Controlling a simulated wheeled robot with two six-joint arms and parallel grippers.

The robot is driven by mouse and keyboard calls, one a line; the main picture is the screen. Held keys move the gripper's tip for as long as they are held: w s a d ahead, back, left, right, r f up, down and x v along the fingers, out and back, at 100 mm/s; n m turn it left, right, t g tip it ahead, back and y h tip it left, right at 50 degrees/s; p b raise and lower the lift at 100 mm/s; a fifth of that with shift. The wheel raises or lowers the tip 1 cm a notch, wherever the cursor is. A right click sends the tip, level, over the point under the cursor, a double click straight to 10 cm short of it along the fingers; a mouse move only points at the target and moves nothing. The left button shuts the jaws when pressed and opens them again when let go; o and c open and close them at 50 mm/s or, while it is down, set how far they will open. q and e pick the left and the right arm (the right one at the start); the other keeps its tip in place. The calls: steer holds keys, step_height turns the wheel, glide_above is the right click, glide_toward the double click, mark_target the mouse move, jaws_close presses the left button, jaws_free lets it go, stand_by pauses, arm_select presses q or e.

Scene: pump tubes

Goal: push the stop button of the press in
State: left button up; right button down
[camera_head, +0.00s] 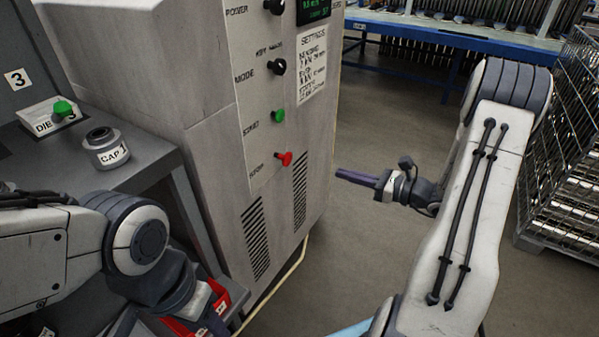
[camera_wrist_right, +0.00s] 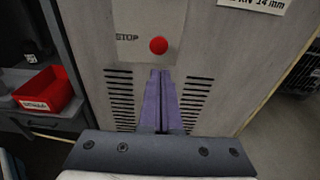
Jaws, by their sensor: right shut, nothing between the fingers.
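The red stop button (camera_head: 284,159) sticks out low on the press's control panel, below the green start button (camera_head: 278,116). In the right wrist view the stop button (camera_wrist_right: 158,45) is a red disc beside the printed word STOP. My right gripper (camera_head: 340,175) is shut and empty. Its purple fingers (camera_wrist_right: 160,85) point at the panel from the right, a little below the button and apart from it. My left arm comes in at the lower left; its gripper's fingertips are not clearly seen.
The press cabinet (camera_head: 150,70) has black knobs (camera_head: 277,67) above the buttons and vents below. A red bin (camera_wrist_right: 45,90) is below. A wire cage (camera_head: 570,150) stands at right. The floor between is clear.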

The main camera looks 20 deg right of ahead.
mark_target(289, 159)
steer(key=b+x, duration=0.3)
steer(key=x, duration=1)
steer(key=shift+a, duration=0.1)
steer(key=shift+w+a, duration=0.25)
steer(key=shift+w, duration=0.1)
